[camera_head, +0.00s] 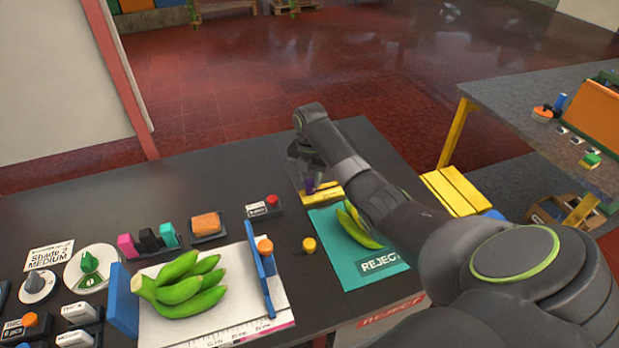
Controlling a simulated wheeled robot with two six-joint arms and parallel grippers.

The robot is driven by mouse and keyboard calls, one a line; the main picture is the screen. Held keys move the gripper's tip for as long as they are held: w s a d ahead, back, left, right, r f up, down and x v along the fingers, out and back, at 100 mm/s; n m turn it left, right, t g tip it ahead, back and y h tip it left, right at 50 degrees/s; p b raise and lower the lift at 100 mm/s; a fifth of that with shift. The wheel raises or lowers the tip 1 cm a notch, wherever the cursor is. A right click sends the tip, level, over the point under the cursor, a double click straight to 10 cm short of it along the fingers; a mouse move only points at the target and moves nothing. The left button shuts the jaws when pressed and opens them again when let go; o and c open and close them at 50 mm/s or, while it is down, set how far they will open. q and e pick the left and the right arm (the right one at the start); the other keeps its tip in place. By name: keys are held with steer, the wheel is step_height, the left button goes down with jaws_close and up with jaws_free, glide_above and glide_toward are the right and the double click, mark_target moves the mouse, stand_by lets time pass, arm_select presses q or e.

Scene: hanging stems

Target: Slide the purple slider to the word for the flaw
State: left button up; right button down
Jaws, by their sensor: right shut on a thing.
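The purple slider (309,186) stands on a yellow strip (325,195) near the far edge of the dark table. My right arm reaches over from the right and my right gripper (309,172) points down at the slider. It is shut on the slider, though its fingers are small and partly hidden by its own wrist. Any words along the strip are too small to read. A bunch of green bananas (182,284) lies on a white measuring board (222,318). More bananas (359,225) lie on a teal mat (385,282) marked REJECT, partly behind my arm. My left gripper is out of view.
A yellow knob (309,245) and a box with a red button (263,207) stand near the strip. Blue uprights (123,303) flank the board. Dials, a sponge-like orange block (206,223) and coloured blocks crowd the left. Bare table lies at the back left.

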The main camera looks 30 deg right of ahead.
steer(key=d, duration=0.3)
steer(key=s+d, duration=0.1)
steer(key=d, duration=0.2)
steer(key=s+d, duration=0.1)
steer(key=d, duration=0.2)
steer(key=shift+s+d, duration=0.15)
steer(key=shift+d, duration=0.2)
steer(key=c, duration=1.1)
jaws_free()
step_height(320, 180, up, 18)
steer(key=p, duration=0.4)
steer(key=shift+f, duration=0.25)
